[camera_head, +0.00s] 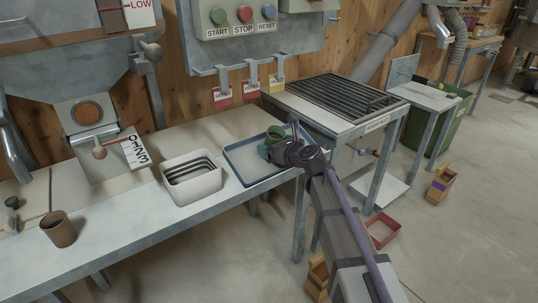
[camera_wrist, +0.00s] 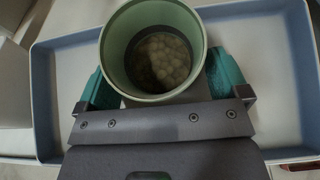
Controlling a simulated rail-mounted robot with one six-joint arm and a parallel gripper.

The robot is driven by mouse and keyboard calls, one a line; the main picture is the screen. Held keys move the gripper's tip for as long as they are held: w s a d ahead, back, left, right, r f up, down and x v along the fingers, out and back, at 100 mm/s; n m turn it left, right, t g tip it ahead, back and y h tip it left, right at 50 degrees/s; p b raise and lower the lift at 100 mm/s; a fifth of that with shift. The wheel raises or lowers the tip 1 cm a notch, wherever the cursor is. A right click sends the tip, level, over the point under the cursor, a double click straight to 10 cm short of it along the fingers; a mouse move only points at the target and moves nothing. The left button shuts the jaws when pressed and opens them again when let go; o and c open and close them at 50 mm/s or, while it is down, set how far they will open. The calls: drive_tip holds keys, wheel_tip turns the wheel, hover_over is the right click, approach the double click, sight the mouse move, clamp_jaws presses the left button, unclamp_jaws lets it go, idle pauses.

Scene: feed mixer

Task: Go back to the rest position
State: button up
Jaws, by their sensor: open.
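A green cup (camera_head: 274,133) stands in a shallow blue-rimmed tray (camera_head: 238,173) on the bench. In the wrist view the cup (camera_wrist: 112,50) is seen from above and holds pale, rounded lumps. My gripper (camera_head: 268,148) is at the cup, with its teal fingers on either side of it. In the wrist view my gripper (camera_wrist: 157,78) is open around the cup. Any small gap between the fingers and the cup is hard to make out. My arm reaches in from the lower right.
A white bin with dark stripes (camera_head: 192,187) stands left of the tray, and a brown cup (camera_head: 59,229) is farther left. A grated table (camera_head: 335,99) stands right. A button panel (camera_head: 245,25) with hanging tags is above. A red tray (camera_head: 382,231) lies on the floor.

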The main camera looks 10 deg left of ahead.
drive_tip(key=p+v, duration=0.1)
drive_tip(key=v, duration=0.5)
drive_tip(key=shift+w+r, duration=0.1)
drive_tip(key=shift+w, duration=0.05)
drive_tip(key=s+d+f+n+g+h, duration=0.55)
drive_tip(key=s+d+n, duration=0.45)
drive_tip(key=s+n, duration=0.35)
drive_tip(key=s+d+f+n+g+h, duration=0.6)
drive_tip(key=s+d+n, duration=0.3)
drive_tip(key=s+n, duration=0.4)
wheel_tip(320, 180, up, 27)
drive_tip(key=n+y+p, duration=0.1)
drive_tip(key=p, duration=2.7)
drive_tip(key=shift+w+f+p, duration=0.2)
drive_tip(key=shift+w+p, duration=0.1)
drive_tip(key=shift+w, duration=0.2)
